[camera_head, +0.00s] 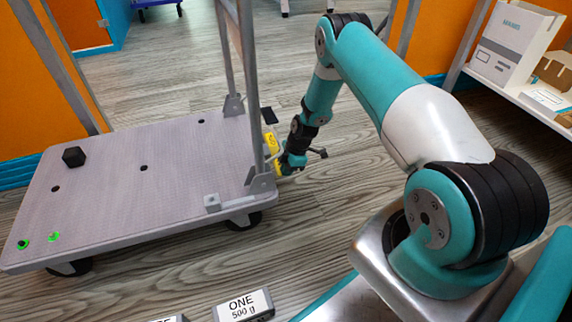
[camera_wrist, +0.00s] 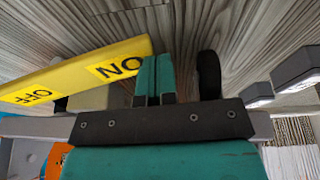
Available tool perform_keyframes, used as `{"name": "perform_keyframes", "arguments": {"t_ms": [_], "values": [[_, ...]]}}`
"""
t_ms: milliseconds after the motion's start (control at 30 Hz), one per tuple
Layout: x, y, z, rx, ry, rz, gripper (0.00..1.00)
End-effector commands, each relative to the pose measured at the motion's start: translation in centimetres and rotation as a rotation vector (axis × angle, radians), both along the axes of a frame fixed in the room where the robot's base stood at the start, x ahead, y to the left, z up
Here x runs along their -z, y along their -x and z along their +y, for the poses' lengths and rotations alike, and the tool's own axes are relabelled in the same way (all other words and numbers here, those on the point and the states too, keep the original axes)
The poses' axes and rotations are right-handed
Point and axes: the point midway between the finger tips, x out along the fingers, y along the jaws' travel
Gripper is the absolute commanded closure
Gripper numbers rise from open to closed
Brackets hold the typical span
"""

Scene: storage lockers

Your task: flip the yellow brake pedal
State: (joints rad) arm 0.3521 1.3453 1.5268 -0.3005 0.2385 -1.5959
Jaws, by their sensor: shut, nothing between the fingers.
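The yellow brake pedal (camera_head: 271,147) is at the handle end of the grey platform trolley (camera_head: 150,170), beside the handle post. In the wrist view the pedal (camera_wrist: 75,75) is a tilted yellow bar, with ON at its right end and OFF toward its left end. My gripper (camera_head: 286,167) is low beside the pedal, partly hidden by the handle post and my own arm. In the wrist view my gripper (camera_wrist: 153,80) has its teal fingers together and empty, just right of the ON end. I cannot tell whether they touch the pedal.
The metal handle frame (camera_head: 252,80) rises near my gripper. A weight labelled ONE 500 g (camera_head: 243,306) is at the front. Boxes (camera_head: 515,42) stand on a shelf at right. Wooden floor behind the arm is clear.

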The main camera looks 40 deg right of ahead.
Motion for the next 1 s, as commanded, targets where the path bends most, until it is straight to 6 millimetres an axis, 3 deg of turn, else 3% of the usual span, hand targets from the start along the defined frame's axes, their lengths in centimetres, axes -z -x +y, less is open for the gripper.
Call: {"name": "perform_keyframes", "arguments": {"t_ms": [700,867,1000], "values": [[0.7,0.2,0.1,-0.001,0.000,0.004,1.00],[-0.1,0.4,0.2,-0.003,0.000,0.006,1.00],[-1.9,0.7,0.2,-0.008,0.000,0.003,1.00]]}}
